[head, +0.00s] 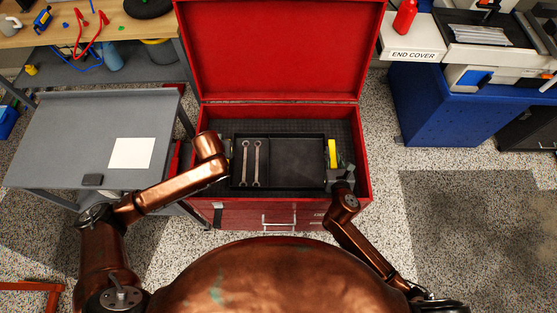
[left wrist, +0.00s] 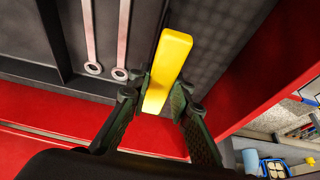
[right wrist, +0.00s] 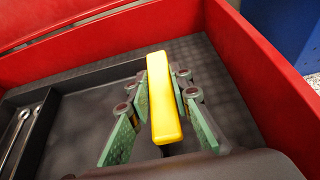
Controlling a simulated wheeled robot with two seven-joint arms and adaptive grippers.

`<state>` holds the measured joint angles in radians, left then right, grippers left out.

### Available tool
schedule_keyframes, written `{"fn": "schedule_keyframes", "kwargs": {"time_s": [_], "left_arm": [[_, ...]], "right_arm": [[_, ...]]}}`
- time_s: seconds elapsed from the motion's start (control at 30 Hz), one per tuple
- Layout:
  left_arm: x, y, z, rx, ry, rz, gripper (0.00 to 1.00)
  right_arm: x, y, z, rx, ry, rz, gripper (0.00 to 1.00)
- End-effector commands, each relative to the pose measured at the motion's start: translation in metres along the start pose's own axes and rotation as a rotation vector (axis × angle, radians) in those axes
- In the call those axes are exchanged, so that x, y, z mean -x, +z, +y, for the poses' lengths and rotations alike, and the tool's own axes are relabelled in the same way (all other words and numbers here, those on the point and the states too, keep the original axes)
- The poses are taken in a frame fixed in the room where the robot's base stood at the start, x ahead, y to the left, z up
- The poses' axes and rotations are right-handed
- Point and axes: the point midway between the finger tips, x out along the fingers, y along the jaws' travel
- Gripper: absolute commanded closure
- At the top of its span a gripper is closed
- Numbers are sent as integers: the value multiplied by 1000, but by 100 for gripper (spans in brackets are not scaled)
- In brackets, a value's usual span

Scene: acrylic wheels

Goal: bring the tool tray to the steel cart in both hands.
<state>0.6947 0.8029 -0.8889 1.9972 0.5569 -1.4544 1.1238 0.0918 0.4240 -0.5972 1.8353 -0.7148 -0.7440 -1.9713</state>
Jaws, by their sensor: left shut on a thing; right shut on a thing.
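The tool tray (head: 290,165) is a black tray with a divider. It lies level inside the open red tool chest, with two wrenches (head: 245,163) in its left compartment. My left gripper (left wrist: 163,90) is shut on the tray's left yellow handle (left wrist: 170,60); in the head view my forearm hides this handle. My right gripper (head: 341,178) is shut on the right yellow handle (head: 332,152), which also shows between its fingers in the right wrist view (right wrist: 162,95). The steel cart (head: 65,130) stands to the left of the chest.
The red chest (head: 366,150) has walls around the tray and its lid (head: 280,50) stands open behind. A blue cabinet (head: 440,105) stands at the right.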

Motion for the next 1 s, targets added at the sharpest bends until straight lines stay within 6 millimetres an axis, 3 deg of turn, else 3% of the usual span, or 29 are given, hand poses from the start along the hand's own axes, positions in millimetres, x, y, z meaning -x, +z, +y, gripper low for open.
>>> {"fn": "schedule_keyframes", "kwargs": {"time_s": [0.57, 0.77, 1.0], "left_arm": [[0, 0, 0, 0, 0, -1, 100], [3, -2, 0, 0, 0, 5, 100], [21, -11, 0, 0, 0, 17, 100]], "right_arm": [[0, 0, 0, 0, 1, 0, 100], [1, 5, 1, 0, 1, -5, 100], [8, 23, 0, 0, 1, -17, 100]]}}
